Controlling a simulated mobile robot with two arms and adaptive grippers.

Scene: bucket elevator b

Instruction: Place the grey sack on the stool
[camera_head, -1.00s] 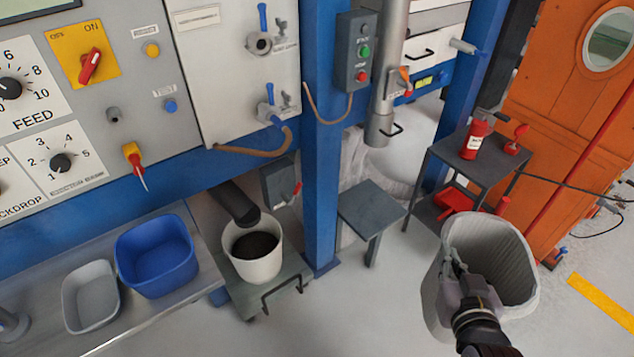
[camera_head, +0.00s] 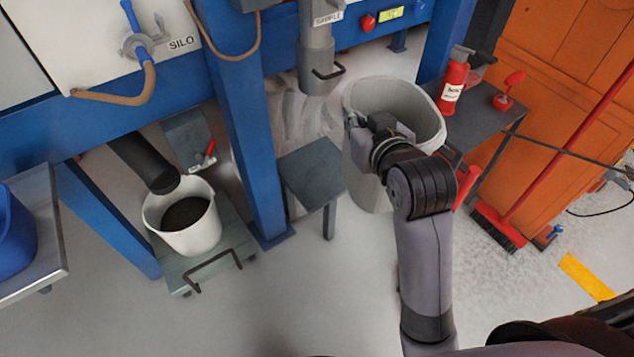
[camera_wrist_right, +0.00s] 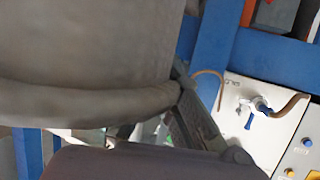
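The grey sack (camera_head: 425,102) is an open-topped pale bag with a thick rolled rim, upright, just right of the stool in the head view. My right gripper (camera_head: 362,124) is shut on its near rim. In the right wrist view the sack (camera_wrist_right: 85,45) fills the upper left, and a gripper finger (camera_wrist_right: 192,118) lies against the rim. The stool (camera_head: 312,172) is a small dark grey square seat beside the blue post, with a bare top. The height of the sack's bottom above the floor is hard to tell. My left gripper is not in view.
A blue post (camera_head: 243,130) stands left of the stool. A metal spout (camera_head: 317,50) hangs behind it. A white bucket (camera_head: 187,225) stands on a cart at left. The front floor is clear.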

